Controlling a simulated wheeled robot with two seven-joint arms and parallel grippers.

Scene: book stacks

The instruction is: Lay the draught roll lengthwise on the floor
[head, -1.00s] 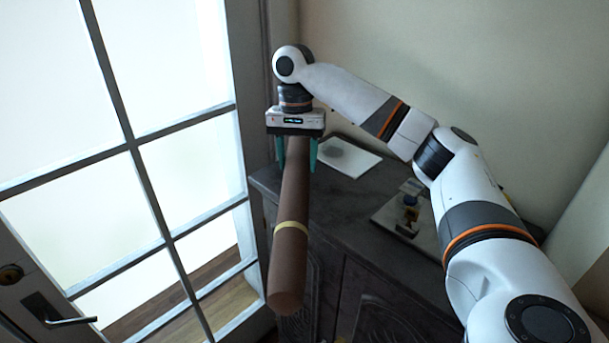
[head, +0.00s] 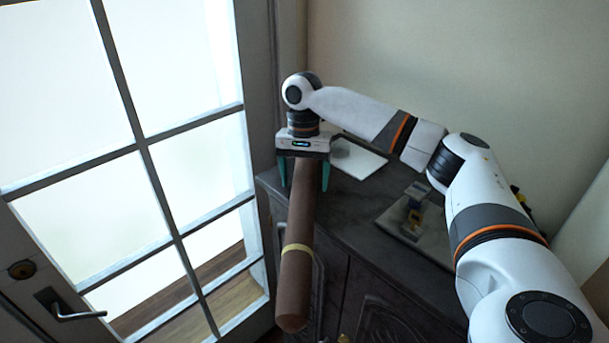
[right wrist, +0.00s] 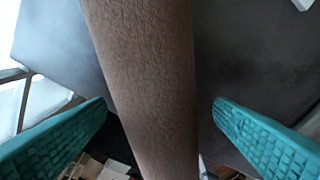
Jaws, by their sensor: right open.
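The draught roll (head: 297,215) is a long brown cylinder with a yellow band. It extends from beneath my right gripper (head: 304,186) toward the camera, in front of the dark cabinet, its near end low in the picture. My right gripper is open, with a teal finger on each side of the roll's far part. What supports the roll is hidden. My left gripper is not in view.
The dark cabinet (head: 350,215) stands in the corner, with a white sheet (head: 362,163) and a small object on a board (head: 411,218) on top. A glazed door with a metal handle (head: 78,314) is on the left. Walls close in behind and right.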

